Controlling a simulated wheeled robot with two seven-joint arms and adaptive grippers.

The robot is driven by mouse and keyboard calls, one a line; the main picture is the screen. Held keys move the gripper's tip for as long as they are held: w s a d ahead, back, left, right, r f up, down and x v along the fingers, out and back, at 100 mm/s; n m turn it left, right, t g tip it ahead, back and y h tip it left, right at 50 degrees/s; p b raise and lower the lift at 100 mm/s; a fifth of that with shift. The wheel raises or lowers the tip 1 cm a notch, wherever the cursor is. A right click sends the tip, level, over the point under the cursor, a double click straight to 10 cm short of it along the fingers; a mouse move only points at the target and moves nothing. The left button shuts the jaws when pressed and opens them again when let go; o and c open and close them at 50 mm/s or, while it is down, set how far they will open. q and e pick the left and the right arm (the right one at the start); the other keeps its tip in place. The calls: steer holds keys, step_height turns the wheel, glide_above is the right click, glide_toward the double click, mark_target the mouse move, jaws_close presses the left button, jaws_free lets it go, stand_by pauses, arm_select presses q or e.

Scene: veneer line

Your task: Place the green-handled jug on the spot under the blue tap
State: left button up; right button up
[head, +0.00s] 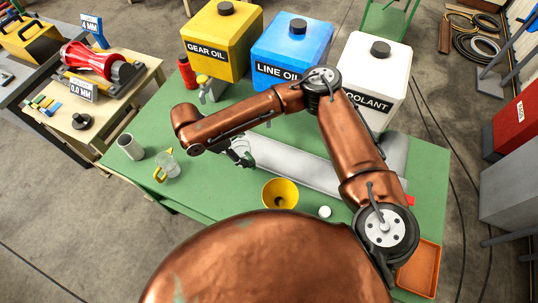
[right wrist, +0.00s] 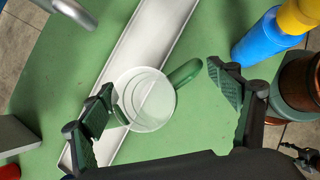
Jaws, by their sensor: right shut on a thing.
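The green-handled jug (right wrist: 146,99) is a clear round vessel, seen from above in the right wrist view, with its green handle (right wrist: 185,72) towards the upper right. My right gripper (right wrist: 160,100) has its dark fingers on either side and is shut on it. In the head view, my right gripper (head: 241,155) is at the left end of the pale tray, with the jug mostly hidden. The blue LINE OIL canister (head: 292,50) stands at the back of the green table. Its tap and the spot under it are hidden behind my right arm. My left gripper is not in view.
A yellow GEAR OIL canister (head: 222,38) and a white COOLANT canister (head: 378,65) flank the blue one. A yellow-handled jug (head: 168,163), grey cup (head: 131,147) and yellow funnel (head: 281,194) stand nearer. The pale tray (head: 300,168) crosses the green table (head: 215,195).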

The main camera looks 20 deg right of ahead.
steer(key=shift+w+a+n, duration=0.15)
steer(key=shift+n, duration=0.25)
steer(key=w+d+f+p, duration=0.1)
steer(key=w+d+f, duration=0.3)
steer(key=d+f, duration=0.8)
steer(key=shift+d+f+t, duration=0.3)
steer(key=shift+d+f, duration=0.1)
steer(key=shift+d, duration=0.1)
steer(key=o, duration=1.6)
steer(key=shift+f, duration=0.1)
steer(key=v, duration=1.2)
